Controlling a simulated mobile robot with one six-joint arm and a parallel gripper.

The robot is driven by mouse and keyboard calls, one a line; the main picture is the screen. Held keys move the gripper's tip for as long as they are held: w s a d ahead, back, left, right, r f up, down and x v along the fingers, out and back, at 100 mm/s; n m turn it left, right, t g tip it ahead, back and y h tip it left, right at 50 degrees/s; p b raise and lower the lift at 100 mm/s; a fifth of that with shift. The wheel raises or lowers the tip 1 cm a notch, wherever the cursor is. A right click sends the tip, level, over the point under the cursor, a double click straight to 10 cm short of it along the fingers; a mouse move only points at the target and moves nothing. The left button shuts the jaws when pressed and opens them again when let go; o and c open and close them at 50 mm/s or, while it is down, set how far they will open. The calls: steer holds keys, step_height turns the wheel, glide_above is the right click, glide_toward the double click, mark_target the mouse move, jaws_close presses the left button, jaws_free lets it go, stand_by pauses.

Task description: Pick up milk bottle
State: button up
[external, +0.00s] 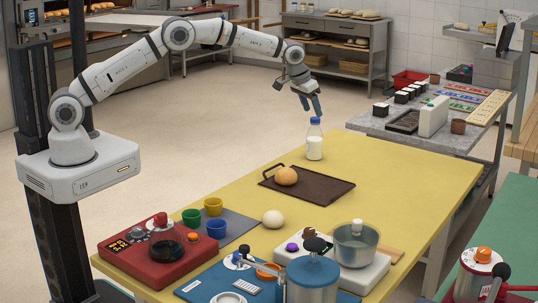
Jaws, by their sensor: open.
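The milk bottle (314,145) is a clear bottle with white milk inside and a blue cap. It stands upright on the yellow table (410,170), near its far edge, just behind a dark tray. My gripper (311,106) points down with its blue-grey fingers just above the bottle's cap. The gripper is open and empty. From this view I cannot tell whether the fingertips are directly over the cap or a little behind it.
The dark tray (330,192) holds a bread roll (286,176). A dough ball (273,219), coloured cups (213,206), a red scale (155,252) and a mixing bowl (356,245) stand nearer. A grey counter (450,142) is at right. The table right of the tray is clear.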

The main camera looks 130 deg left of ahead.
mark_target(315, 118)
steer(key=shift+p+x, duration=1.15)
steer(key=shift+x, duration=1.6)
steer(key=shift+s, duration=0.1)
steer(key=shift+c, duration=0.2)
jaws_close()
